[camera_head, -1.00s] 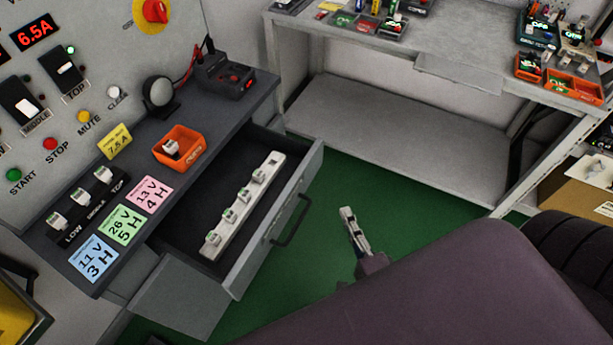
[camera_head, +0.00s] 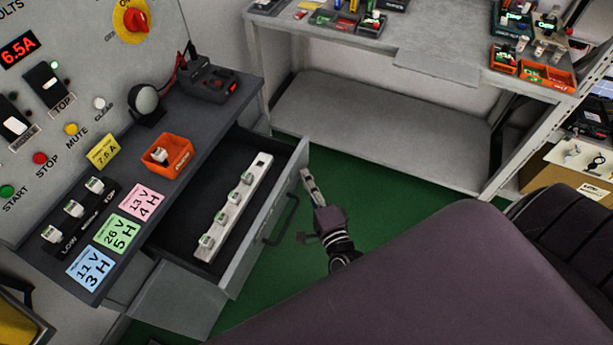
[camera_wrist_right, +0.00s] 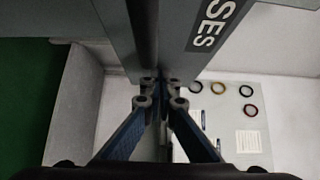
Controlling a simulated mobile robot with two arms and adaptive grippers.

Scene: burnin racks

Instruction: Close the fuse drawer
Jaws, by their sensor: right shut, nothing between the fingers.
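The grey fuse drawer (camera_head: 258,235) stands pulled out of the bench. Inside it lies a white strip (camera_head: 236,208) with several fuses. A dark handle (camera_head: 283,220) is on its front. My right gripper (camera_head: 307,177) is shut and empty, just to the right of the drawer front's far end; whether it touches the drawer I cannot tell. In the right wrist view the gripper (camera_wrist_right: 160,88) is shut in front of a grey panel (camera_wrist_right: 195,22) with a label ending in "SES". My left gripper is not in view.
The bench top (camera_head: 190,120) holds an orange bin (camera_head: 168,155), a fuse holder (camera_head: 78,212) and coloured cards. A grey table (camera_head: 440,65) with parts stands behind. A cardboard box (camera_head: 570,175) is at the right. Green floor (camera_head: 375,190) is free beside the drawer.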

